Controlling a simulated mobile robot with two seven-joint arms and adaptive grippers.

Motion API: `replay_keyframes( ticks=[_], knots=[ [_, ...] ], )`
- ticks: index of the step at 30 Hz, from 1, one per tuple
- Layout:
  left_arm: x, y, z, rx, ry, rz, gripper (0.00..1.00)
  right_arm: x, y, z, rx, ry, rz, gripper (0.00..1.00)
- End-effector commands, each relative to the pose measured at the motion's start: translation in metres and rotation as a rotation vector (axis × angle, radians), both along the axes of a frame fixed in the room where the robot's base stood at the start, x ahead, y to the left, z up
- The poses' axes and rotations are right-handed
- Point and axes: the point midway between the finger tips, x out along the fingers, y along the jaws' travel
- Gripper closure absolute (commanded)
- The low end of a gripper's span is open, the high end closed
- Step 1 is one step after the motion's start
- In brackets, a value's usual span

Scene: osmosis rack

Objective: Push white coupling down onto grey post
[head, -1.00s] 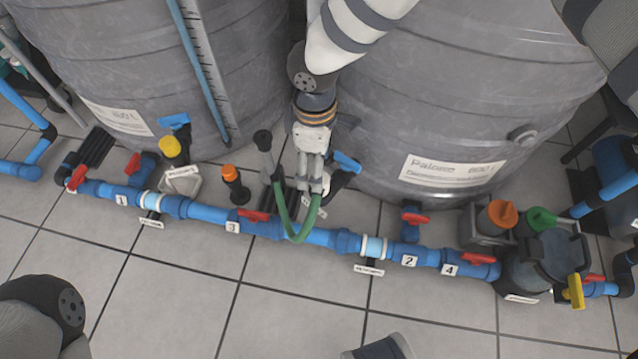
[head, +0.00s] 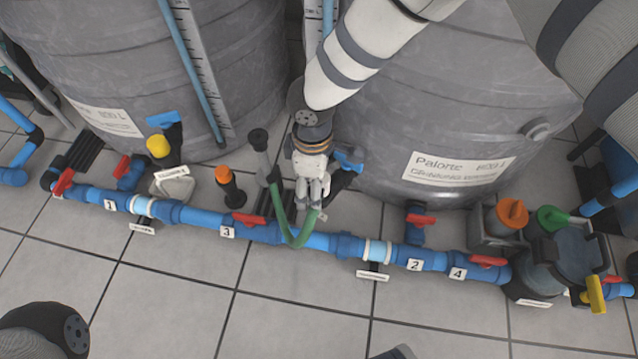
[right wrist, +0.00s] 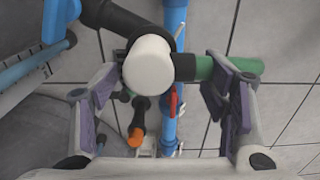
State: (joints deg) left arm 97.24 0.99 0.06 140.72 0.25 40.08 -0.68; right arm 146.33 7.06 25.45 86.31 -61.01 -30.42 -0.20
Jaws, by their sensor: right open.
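The white coupling (right wrist: 148,65) shows in the right wrist view as a round white cap from above. A green hose (right wrist: 215,68) leaves it to the right and a black elbow (right wrist: 105,22) lies on its left. My right gripper (right wrist: 160,112) is open, with one finger on each side and a gap around the cap. In the head view my right gripper (head: 312,192) points down above the blue pipe and hides the coupling. The grey post under the coupling is hidden, so I cannot tell how the two sit.
Two large grey tanks (head: 440,100) stand behind. A blue pipe line (head: 205,218) with red valve handles runs along the floor. An orange-capped post (head: 229,183) and a black-topped grey piece (head: 260,155) stand left of my right gripper. The tiled floor in front is mostly clear.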

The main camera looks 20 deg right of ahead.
Motion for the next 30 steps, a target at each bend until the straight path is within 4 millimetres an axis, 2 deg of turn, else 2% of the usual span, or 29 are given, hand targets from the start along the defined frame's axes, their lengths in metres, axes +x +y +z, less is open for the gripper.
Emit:
replay_keyframes(
  ticks=[7,8,13,14,16,17,24,28,30],
  knots=[
    [0.0,0.0,0.001,0.0,-0.001,0.0,0.45,0.0,0.0,0.001,0.0,0.0,0.0,0.32],
    [0.0,0.0,0.001,0.0,-0.001,0.0,0.45,0.0,0.0,0.001,0.0,0.0,0.0,0.37],
    [0.0,0.0,0.001,0.0,-0.001,0.0,0.45,0.0,0.0,0.001,0.0,0.0,0.0,0.75],
    [0.0,0.0,0.001,0.0,-0.001,0.0,0.45,0.0,0.0,0.001,0.0,0.0,0.0,0.79],
    [0.0,0.0,0.001,0.0,-0.001,0.0,0.45,0.0,0.0,0.001,0.0,0.0,0.0,0.79],
    [0.0,0.0,0.001,0.0,-0.001,0.0,0.45,0.0,0.0,0.001,0.0,0.0,0.0,0.83],
    [0.001,0.0,0.001,0.0,-0.003,0.0,0.45,0.0,0.0,0.004,-0.001,-0.001,0.0,0.83],
    [0.002,0.0,0.005,0.0,-0.013,0.001,0.45,0.0,0.0,0.018,0.0,-0.002,-0.001,0.83],
    [0.004,0.0,0.009,0.001,-0.023,0.002,0.45,0.001,0.0,0.032,0.0,-0.004,-0.001,0.83]
  ],
)
